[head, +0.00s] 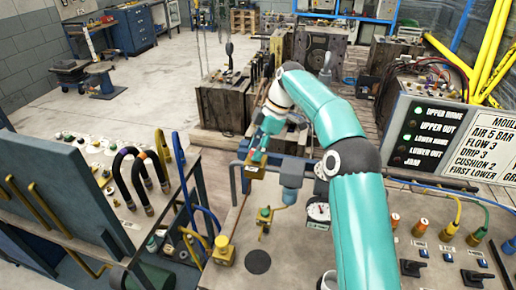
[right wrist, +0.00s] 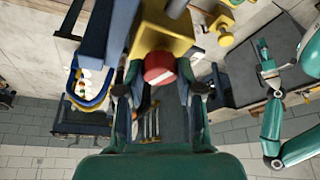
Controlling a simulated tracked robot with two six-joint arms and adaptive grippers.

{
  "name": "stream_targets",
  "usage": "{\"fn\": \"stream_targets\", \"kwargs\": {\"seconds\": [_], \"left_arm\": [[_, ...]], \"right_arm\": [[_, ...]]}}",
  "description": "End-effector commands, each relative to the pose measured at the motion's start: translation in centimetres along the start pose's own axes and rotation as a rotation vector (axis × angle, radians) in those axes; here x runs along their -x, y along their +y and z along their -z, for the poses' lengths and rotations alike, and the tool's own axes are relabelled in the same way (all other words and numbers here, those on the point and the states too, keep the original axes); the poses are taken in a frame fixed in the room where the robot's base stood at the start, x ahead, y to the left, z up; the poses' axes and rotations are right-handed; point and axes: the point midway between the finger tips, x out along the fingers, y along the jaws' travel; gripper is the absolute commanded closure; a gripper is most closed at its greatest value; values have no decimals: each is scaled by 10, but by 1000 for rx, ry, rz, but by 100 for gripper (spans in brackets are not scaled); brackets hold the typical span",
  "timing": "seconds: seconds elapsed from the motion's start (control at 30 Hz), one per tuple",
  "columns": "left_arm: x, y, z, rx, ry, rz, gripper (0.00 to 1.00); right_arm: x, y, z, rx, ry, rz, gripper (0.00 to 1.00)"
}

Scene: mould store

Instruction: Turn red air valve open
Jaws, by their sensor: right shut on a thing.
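My right arm reaches over the bench in the head view and bends down to my right gripper (head: 257,158), by a small yellow block. In the right wrist view a round red knob (right wrist: 159,68) sits against the yellow valve block (right wrist: 160,33). The right gripper's fingers (right wrist: 160,88) are shut on it, one on each side. The knob is hidden by the gripper in the head view. My left gripper is out of the head view. A slim teal arm end (right wrist: 267,62), apparently my left one, shows in the right wrist view, too small to read.
A yellow block (head: 224,251) stands on the bench, with a gauge (head: 318,212) to the right. A black sign (head: 436,137) stands at the right. Hoses and fittings crowd the right side. A blue panel (head: 60,190) and hooked hoses (head: 130,180) are at the left.

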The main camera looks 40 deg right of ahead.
Motion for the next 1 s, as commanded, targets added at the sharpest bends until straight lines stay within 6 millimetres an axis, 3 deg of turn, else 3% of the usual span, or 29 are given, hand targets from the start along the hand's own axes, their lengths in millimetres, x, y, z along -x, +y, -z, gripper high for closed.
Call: {"fn": "stream_targets", "kwargs": {"seconds": [0.4,0.9,0.93,1.0], "left_arm": [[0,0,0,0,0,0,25],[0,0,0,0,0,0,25],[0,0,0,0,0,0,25],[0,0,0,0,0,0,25]], "right_arm": [[2,3,0,166,-1,57,99],[2,3,0,183,-2,63,99],[3,3,0,183,-2,63,61],[2,3,0,182,-1,64,49]]}}
